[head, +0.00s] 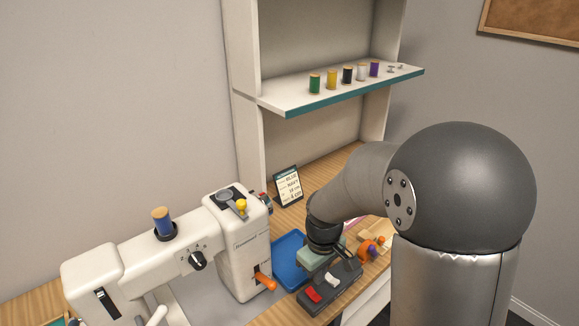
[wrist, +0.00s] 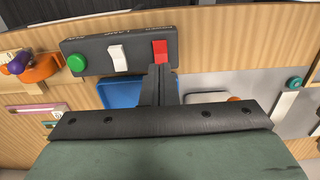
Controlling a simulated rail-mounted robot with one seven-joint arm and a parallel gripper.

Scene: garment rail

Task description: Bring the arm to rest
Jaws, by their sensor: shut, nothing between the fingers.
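My arm reaches in from the right in the head view and bends down to the table. My gripper (wrist: 159,70) is shut and empty, its two fingers pressed together. In the wrist view the fingertips are just beside the red switch (wrist: 160,50) of a dark control box (wrist: 138,50); I cannot tell whether they touch it. In the head view my gripper (head: 350,264) is low over the same box (head: 333,293). The box also carries a white switch (wrist: 118,57) and a green button (wrist: 77,63).
A white sewing machine (head: 237,250) stands left of my gripper. A blue tray (head: 289,262) lies close by, partly hidden. An orange object (head: 370,248) sits right of the box. A shelf (head: 340,90) with several thread spools is above, and a small sign (head: 288,186) stands behind.

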